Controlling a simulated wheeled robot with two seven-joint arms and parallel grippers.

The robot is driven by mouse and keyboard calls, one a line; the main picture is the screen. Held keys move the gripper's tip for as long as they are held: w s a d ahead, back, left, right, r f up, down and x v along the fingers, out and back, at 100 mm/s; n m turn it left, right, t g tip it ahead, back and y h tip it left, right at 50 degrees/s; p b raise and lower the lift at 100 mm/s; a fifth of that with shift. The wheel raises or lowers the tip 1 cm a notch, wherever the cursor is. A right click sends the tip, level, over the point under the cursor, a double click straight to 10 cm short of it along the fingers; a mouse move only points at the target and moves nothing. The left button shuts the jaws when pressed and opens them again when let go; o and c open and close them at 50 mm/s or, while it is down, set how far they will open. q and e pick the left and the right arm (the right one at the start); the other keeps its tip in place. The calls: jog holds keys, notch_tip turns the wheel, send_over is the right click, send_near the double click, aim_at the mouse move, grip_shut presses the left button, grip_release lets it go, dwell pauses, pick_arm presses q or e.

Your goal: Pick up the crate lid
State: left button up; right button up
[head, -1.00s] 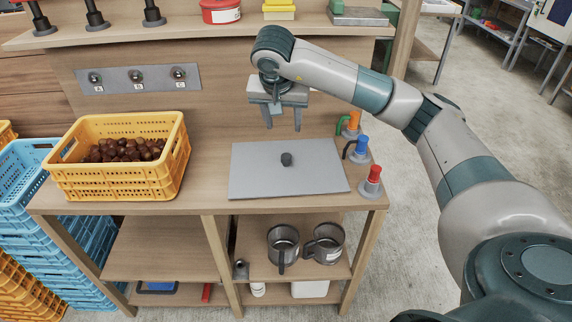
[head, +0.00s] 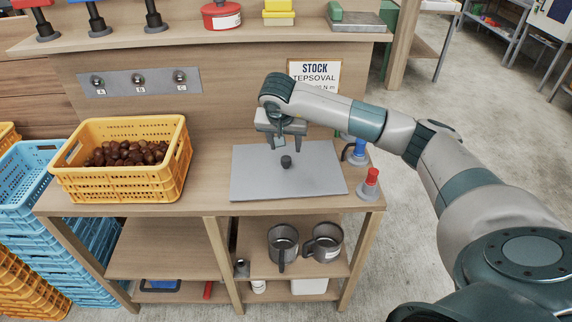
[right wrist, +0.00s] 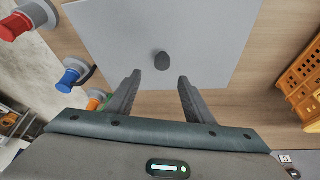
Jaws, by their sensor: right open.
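The crate lid (head: 260,180) is a flat grey sheet lying on the wooden bench top, with a dark knob (head: 286,161) at its middle. In the right wrist view the lid (right wrist: 205,30) fills the upper middle, and the knob (right wrist: 161,61) stands just beyond the fingertips. My right gripper (head: 286,147) is open and empty, with its fingers pointing down above the lid, close to the knob. In the right wrist view its two fingers (right wrist: 159,80) are spread to either side of the knob's line. My left gripper is not in view.
A yellow crate (head: 120,182) of chestnuts (head: 125,152) stands on the bench at the left. Blue (head: 357,150) and red (head: 370,182) handled tools stand right of the lid. A sign (head: 314,75) is on the back panel. Two grey mugs (head: 325,243) are on the shelf below.

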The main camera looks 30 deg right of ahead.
aim_at(286, 158)
jog(key=shift+p+x, duration=0.3)
jog(key=shift+x, duration=1.1)
jog(key=shift+w+f+p, duration=0.1)
jog(key=shift+f+p, duration=0.35)
jog(key=shift+p, duration=0.15)
jog(key=p+x, duration=0.1)
jog(key=x, duration=0.2)
jog(key=shift+a+p, duration=0.15)
jog(key=shift+p, duration=0.25)
jog(key=shift+w+d+f, duration=0.2)
jog(key=shift+f, duration=0.4)
grip_shut()
